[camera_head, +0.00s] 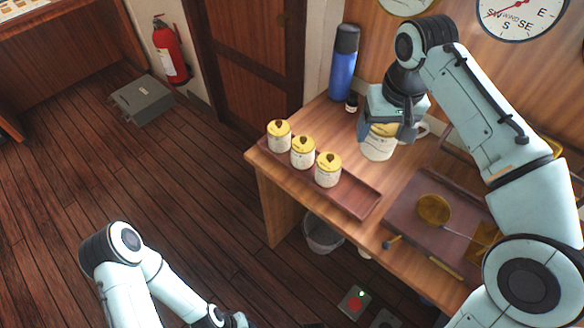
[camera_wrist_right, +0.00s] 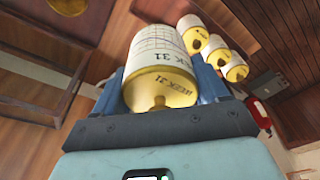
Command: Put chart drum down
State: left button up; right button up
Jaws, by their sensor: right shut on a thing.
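My right gripper (camera_head: 388,122) is shut on a cream chart drum (camera_head: 377,151) with a yellow end, over the back of the wooden desk. In the right wrist view the drum (camera_wrist_right: 165,65) lies between the fingers and its yellow end reads "WEEK 31". I cannot tell whether it touches the desk. Three similar drums (camera_head: 279,136), (camera_head: 303,152), (camera_head: 328,169) stand upright in a row on a narrow wooden tray (camera_head: 362,203); the tray's right end is empty. My left gripper (camera_head: 232,319) is low at the bottom edge, mostly cut off.
A blue flask (camera_head: 344,65) and a small dark bottle (camera_head: 352,101) stand at the desk's back left. A brown tray (camera_head: 412,228) with a brass disc (camera_head: 433,209) lies at right. A bin (camera_head: 322,235) stands below.

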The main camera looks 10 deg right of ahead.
jog(key=shift+w+a+f, duration=0.1)
jog(key=shift+w+a, duration=0.05)
jog(key=shift+a, duration=0.3)
pick_arm(q)
jog(key=shift+s+a+f+b, duration=0.1)
jog(key=shift+s+f+b, duration=0.25)
jog(key=shift+f+b, duration=0.55)
jog(key=shift+s+d+f+b, duration=0.1)
jog(key=shift+s+f+b, duration=0.25)
jog(key=shift+f+b, duration=0.5)
jog(key=shift+s+a+f+b, duration=0.1)
jog(key=shift+s+f+b, duration=0.25)
jog(key=shift+f+b, duration=0.5)
pick_arm(e)
jog(key=shift+f, duration=9.95)
pick_arm(q)
jog(key=shift+f, duration=0.1)
pick_arm(e)
jog(key=shift+f, duration=0.1)
jog(key=shift+f, duration=0.15)
pick_arm(q)
jog(key=shift+f, duration=0.1)
pick_arm(e)
jog(key=o, duration=1.2)
jog(key=shift+r, duration=0.2)
